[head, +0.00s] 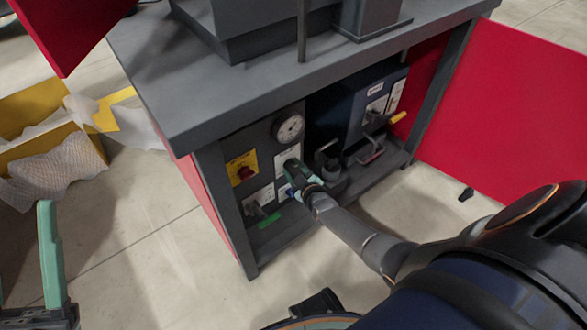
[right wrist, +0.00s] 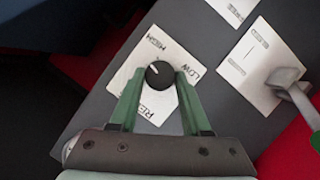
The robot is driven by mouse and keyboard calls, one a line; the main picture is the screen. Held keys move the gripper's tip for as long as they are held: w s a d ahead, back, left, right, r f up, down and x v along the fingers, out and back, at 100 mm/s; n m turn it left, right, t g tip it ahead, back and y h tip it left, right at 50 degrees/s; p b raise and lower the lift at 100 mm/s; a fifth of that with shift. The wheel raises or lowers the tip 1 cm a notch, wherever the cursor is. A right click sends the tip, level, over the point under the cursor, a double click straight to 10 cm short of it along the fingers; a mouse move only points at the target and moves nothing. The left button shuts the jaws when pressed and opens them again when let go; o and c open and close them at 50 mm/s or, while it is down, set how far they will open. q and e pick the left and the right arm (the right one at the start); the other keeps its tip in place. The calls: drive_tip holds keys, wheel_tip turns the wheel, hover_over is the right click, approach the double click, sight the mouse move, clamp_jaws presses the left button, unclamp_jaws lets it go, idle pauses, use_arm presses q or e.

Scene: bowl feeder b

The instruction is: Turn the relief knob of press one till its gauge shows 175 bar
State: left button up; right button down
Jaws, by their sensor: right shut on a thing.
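The relief knob (right wrist: 160,74) is a small black dial with a light mark, on a white plate (right wrist: 142,57) lettered HIGH and LOW. My right gripper (right wrist: 160,88) is shut on it, with one green finger on either side. In the head view the right gripper (head: 298,178) reaches into the open cabinet and partly hides the knob. The round white gauge (head: 289,127) sits above on the grey panel; its needle is too small to read. My left gripper (head: 25,270) is open and empty at the lower left, cut by the picture's edge.
A red switch on a yellow plate (head: 242,168) and a lever plate (head: 259,201) sit left of the knob. A blue unit (head: 345,105) with a yellow-tipped lever (head: 397,118) stands to the right. An open red door (head: 515,110) flanks the cabinet. A yellow box (head: 35,105) lies left.

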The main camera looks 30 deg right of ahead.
drive_tip(key=shift+c, duration=1.8)
unclamp_jaws()
use_arm(q)
drive_tip(key=shift+a, duration=0.1)
drive_tip(key=shift+r, duration=0.1)
use_arm(e)
drive_tip(key=shift+s+r+p, duration=0.15)
drive_tip(key=shift+s+p, duration=0.15)
use_arm(q)
wheel_tip(320, 180, up, 8)
drive_tip(key=p, duration=0.7)
drive_tip(key=shift+s+a+m, duration=0.15)
drive_tip(key=shift+a+m, duration=0.2)
drive_tip(key=shift+m, duration=0.05)
use_arm(e)
drive_tip(key=v, duration=1.2)
